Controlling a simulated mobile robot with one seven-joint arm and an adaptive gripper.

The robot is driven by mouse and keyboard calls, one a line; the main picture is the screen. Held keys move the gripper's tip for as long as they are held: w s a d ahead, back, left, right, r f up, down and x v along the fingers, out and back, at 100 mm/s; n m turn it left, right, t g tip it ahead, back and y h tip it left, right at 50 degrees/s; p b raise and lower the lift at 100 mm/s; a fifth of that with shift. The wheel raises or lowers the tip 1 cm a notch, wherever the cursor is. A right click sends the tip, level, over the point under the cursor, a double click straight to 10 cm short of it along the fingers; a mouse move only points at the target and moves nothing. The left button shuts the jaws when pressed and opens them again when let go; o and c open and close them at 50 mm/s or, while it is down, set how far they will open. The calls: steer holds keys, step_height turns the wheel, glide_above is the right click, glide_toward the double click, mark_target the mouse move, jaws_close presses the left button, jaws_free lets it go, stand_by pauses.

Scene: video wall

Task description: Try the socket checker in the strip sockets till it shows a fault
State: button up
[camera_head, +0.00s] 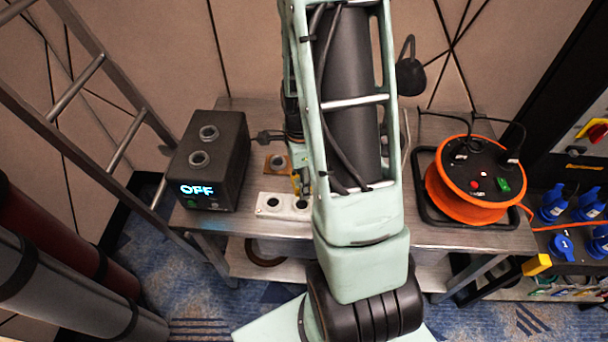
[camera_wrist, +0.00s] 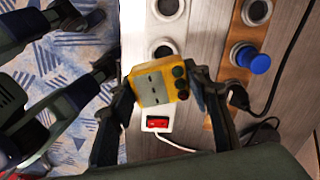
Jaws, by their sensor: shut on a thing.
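The yellow socket checker (camera_wrist: 152,88) sits between the two fingers of my gripper (camera_wrist: 161,86) in the wrist view. Its face has dark slots and a column of small lamps at the right; none looks clearly lit. It is slightly turned over the white strip (camera_wrist: 145,50) and hides part of it. Whether it is plugged in or just above, I cannot tell. Two round sockets show beyond it, and a red switch (camera_wrist: 158,123) is on the near side. In the head view, the strip (camera_head: 270,211) shows partly beside my arm, with a sliver of the checker (camera_head: 296,183).
A wooden board (camera_wrist: 227,75) with sockets, a blue plug (camera_wrist: 260,64) and a black plug lies right of the strip. In the head view, a dark box (camera_head: 220,150) reading OFF stands left, an orange cable reel (camera_head: 470,185) right. A ladder (camera_head: 70,90) leans at the left.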

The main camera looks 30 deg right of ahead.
steer(key=shift+w+d+f, duration=0.1)
steer(key=shift+d+f, duration=0.05)
steer(key=shift+d, duration=0.05)
steer(key=shift+f+b, duration=2.4)
steer(key=shift+f, duration=0.65)
steer(key=shift+f+b, duration=1)
steer(key=shift+f, duration=0.05)
steer(key=o, duration=1.9)
steer(key=shift+r, duration=0.1)
steer(key=shift+r+p, duration=2.4)
steer(key=shift+r, duration=0.55)
